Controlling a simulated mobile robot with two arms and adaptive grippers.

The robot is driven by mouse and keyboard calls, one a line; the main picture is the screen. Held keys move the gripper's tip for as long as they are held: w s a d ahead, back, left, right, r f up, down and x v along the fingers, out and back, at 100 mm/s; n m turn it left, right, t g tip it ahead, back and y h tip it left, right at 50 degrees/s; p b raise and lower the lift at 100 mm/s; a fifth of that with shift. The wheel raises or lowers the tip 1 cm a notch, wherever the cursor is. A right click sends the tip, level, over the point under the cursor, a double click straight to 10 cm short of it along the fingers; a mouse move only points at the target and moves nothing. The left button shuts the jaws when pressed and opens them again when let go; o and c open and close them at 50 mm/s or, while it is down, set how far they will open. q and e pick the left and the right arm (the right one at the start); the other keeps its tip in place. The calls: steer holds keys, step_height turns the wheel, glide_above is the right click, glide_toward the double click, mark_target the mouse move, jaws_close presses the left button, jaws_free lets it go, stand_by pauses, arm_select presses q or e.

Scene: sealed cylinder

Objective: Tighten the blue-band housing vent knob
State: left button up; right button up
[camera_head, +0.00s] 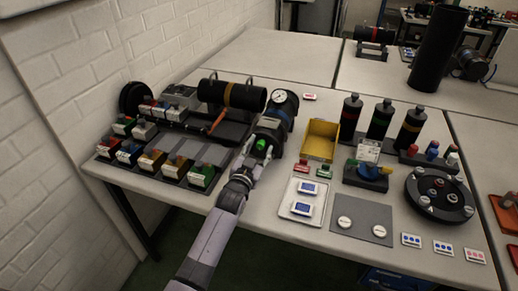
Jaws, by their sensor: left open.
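My left gripper (257,155) reaches in from the lower left, over the front of the table. Its fingers are apart, on either side of a bright green knob (261,144). I cannot tell whether they touch it. The knob is on or in front of a dark housing (269,125), with a round white-faced gauge (283,102) at its far end. The gripper hides part of this housing, and I cannot make out a blue band on it. Another black cylinder (215,92), with an orange band, lies behind to the left. My right gripper is not in view.
Left of my gripper is a rack of small coloured boxes (151,160). To the right are a yellow tray (321,128), a white tray (291,209), three dark bottles (380,119) and a black round flange (441,213). A white wall (55,150) bounds the left side.

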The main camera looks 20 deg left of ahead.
arm_select(q)
steer(key=shift+s, duration=0.1)
steer(key=s, duration=1.1)
steer(key=shift+s+a, duration=0.2)
steer(key=shift+s, duration=0.2)
